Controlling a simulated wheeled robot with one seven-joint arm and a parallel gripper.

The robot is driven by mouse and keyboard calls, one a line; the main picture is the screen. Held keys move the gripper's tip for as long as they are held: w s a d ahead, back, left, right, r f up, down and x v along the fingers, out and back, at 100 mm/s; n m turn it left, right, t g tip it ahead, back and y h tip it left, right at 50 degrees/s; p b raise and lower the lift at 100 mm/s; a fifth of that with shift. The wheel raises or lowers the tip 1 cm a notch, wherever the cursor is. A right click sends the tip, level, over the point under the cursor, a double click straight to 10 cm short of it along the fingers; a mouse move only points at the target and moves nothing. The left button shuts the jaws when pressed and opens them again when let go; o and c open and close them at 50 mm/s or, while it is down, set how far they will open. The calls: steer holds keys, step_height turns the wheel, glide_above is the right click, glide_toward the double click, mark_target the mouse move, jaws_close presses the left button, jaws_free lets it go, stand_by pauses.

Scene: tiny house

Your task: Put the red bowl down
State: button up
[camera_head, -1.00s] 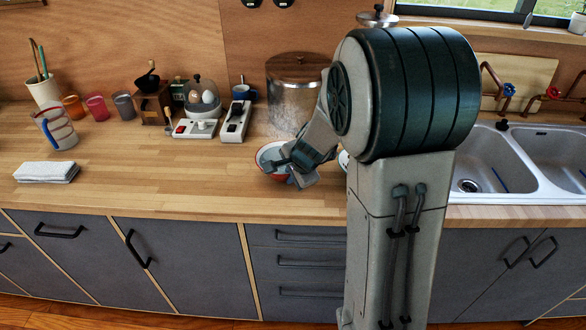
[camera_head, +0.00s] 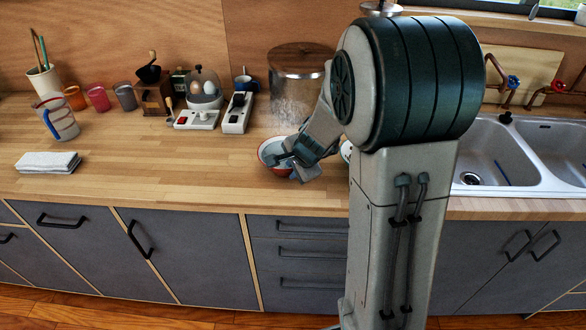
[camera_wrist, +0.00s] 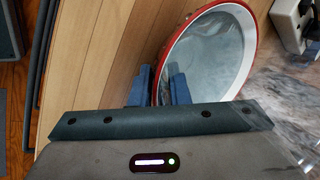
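The red bowl (camera_head: 270,146) has a red outside and rim and a pale grey-white inside. It is at the counter, left of my arm; whether its base touches the wood or hangs just above cannot be told. My gripper (camera_head: 287,159) is at the bowl's near side and hides part of it. In the wrist view, the bowl (camera_wrist: 212,60) fills the upper middle. My gripper's two blue fingers (camera_wrist: 159,84) stand close together on either side of the rim, one inside the bowl and one outside, and look shut on it.
A large metal pot (camera_head: 298,72) stands behind the bowl. A white switch box (camera_head: 238,112) and an egg cooker (camera_head: 203,90) are to its left. A folded cloth (camera_head: 48,162) lies far left. The wooden counter (camera_head: 170,165) between is clear. The sink (camera_head: 490,155) is right.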

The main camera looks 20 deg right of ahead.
steer(key=p+v, duration=0.3)
steer(key=v, duration=0.8)
steer(key=s+a+r+n+g, duration=0.1)
steer(key=s+r+n, duration=0.1)
steer(key=s+n, duration=0.5)
steer(key=s+a+r+n+g+h, duration=0.1)
steer(key=s+a+r+n, duration=0.1)
steer(key=s+n, duration=0.6)
steer(key=s, duration=0.4)
steer(key=shift+g+h, duration=0.3)
steer(key=shift+g, duration=0.1)
steer(key=shift+a, duration=0.1)
steer(key=shift+c, duration=0.2)
